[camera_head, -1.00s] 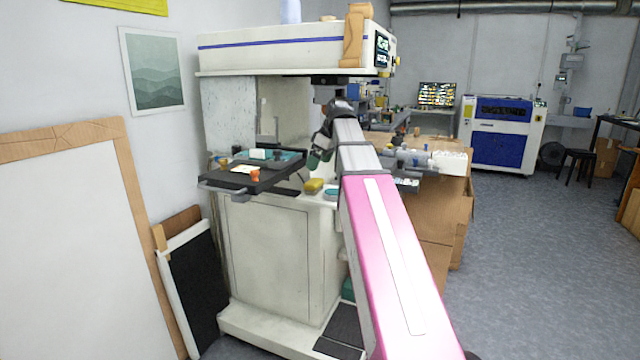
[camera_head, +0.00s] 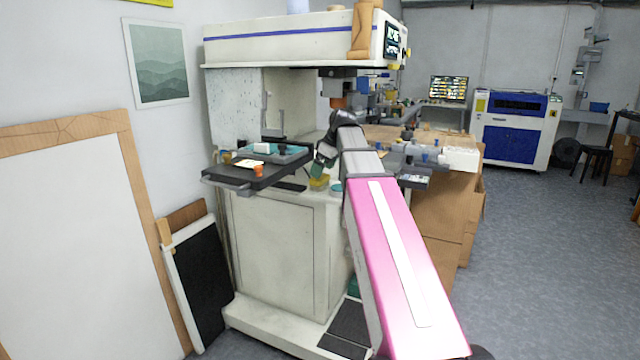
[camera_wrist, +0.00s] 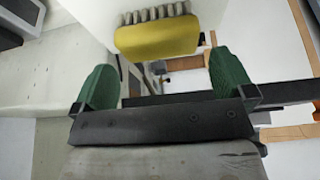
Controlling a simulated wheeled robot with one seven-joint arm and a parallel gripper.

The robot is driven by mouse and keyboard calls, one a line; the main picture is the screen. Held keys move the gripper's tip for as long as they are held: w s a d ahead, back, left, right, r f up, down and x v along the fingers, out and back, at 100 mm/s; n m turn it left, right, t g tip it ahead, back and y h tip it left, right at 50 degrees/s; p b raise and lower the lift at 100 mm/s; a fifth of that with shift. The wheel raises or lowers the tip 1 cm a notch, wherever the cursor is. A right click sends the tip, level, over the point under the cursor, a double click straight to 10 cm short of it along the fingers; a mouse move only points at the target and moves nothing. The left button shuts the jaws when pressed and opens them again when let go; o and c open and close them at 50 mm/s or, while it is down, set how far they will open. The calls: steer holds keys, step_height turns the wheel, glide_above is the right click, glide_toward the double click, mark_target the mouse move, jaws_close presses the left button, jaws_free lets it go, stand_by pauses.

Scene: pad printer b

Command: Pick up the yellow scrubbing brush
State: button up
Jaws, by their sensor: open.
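The yellow scrubbing brush (camera_wrist: 158,38) shows large in the wrist view, at the top centre, with its grey bristles along its upper edge. In the head view the brush (camera_head: 318,184) is a small yellow shape on the machine's light ledge, partly hidden by my gripper. My gripper (camera_head: 322,166) is just above and beside it in the head view. In the wrist view my gripper (camera_wrist: 164,88) has its two green fingers spread wide with nothing between them. The brush lies beyond the fingertips, apart from them, roughly centred on the gap.
A black tray (camera_head: 235,178) with an orange cup (camera_head: 258,170) juts out left of my gripper. The pad printer's overhanging head (camera_head: 290,45) is above. Open floor (camera_head: 540,270) lies to the right.

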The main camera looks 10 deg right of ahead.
steer(key=x, duration=0.4)
steer(key=shift+d+f, duration=0.15)
steer(key=c, duration=0.6)
step_height(320, 180, up, 10)
steer(key=shift+r, duration=0.1)
stand_by(0.3)
